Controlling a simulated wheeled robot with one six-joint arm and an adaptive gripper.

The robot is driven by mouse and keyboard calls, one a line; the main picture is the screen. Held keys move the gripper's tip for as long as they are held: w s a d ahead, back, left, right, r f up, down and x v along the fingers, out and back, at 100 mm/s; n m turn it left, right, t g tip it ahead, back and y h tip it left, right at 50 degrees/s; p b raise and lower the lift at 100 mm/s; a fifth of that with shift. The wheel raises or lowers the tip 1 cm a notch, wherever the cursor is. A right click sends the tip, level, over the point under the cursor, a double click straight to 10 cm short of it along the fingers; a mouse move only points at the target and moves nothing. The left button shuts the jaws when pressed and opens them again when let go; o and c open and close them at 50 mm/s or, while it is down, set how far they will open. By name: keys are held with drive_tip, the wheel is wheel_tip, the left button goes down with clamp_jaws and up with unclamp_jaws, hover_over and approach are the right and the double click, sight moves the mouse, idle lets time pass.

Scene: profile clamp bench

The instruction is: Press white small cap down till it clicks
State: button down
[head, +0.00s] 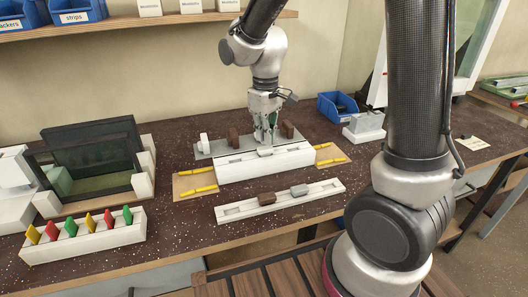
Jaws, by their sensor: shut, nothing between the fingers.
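A white profile (240,170) lies in the middle of the bench, in front of a grey plate (222,151). My gripper (266,140) points down at the right half of this profile; its fingers are closed with nothing between them. A small light-grey piece (265,152) sits on the profile just below the fingertips; I cannot tell whether they touch it. A white cap-like piece (204,142) stands on the plate's left end. Brown pieces stand on the plate left (233,137) and right (287,130) of my gripper. Which piece is the small cap is unclear.
A white channel tray (235,211) in front holds a brown block (267,198) and a grey block (299,190). Yellow strips (199,191) lie beside the profile. A rack of coloured wedges (85,242) stands front left. A blue bin (338,105) stands back right.

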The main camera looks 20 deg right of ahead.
sight(265, 148)
drive_tip(key=shift+f, duration=0.2)
drive_tip(key=shift+f, duration=0.45)
drive_tip(key=shift+f, duration=0.7)
idle(0.6)
drive_tip(key=shift+r, duration=3.55)
drive_tip(key=s+d+r+m+t, duration=0.2)
drive_tip(key=s+d+r+m, duration=0.1)
drive_tip(key=s+d+r, duration=0.2)
drive_tip(key=s+d+r+m+t, duration=0.2)
drive_tip(key=s+d+r+m, duration=0.1)
drive_tip(key=s+d, duration=0.7)
drive_tip(key=s+r, duration=0.1)
drive_tip(key=s, duration=0.3)
drive_tip(key=shift+r, duration=0.35)
